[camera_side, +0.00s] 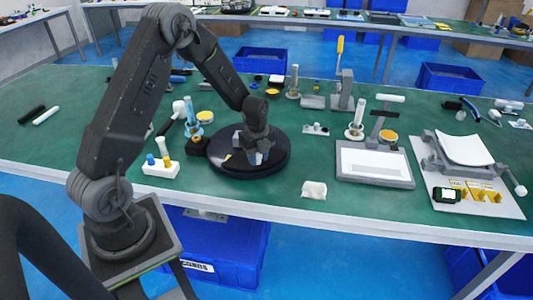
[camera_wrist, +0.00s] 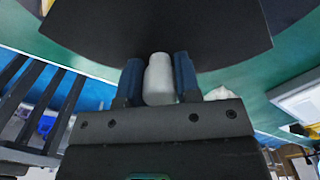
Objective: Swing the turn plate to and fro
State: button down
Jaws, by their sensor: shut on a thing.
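The turn plate (camera_side: 226,168) is a round black disc lying on the green table, left of the middle in the side view. My gripper (camera_side: 257,158) reaches down over the front part of the plate. In the wrist view the plate (camera_wrist: 150,28) fills the top as a dark curved surface. There my gripper (camera_wrist: 159,78) has its two blue-grey fingers on either side of a white rounded piece (camera_wrist: 159,80), shut on it. Whether this piece is joined to the plate is hidden.
A white block with blue and yellow pegs (camera_side: 160,169) stands left of the plate. A small white piece (camera_side: 314,190) lies to the right, near the table's front edge. Bottles and tools crowd behind the plate.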

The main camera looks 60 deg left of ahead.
aim_at(245, 164)
jog(key=shift+s+a+m, duration=0.3)
jog(key=shift+s+m, duration=0.3)
jog(key=shift+m, duration=0.05)
jog(key=shift+s+a+m, duration=0.35)
jog(key=shift+s+m, duration=0.25)
jog(key=shift+s+a+m, duration=0.3)
jog(key=shift+s+m, duration=0.3)
jog(key=shift+m, duration=0.05)
jog(key=c, duration=0.8)
grip_release()
jog(key=shift+r, duration=0.1)
notch_tip(245, 164, up, 14)
jog(key=shift+f, duration=0.15)
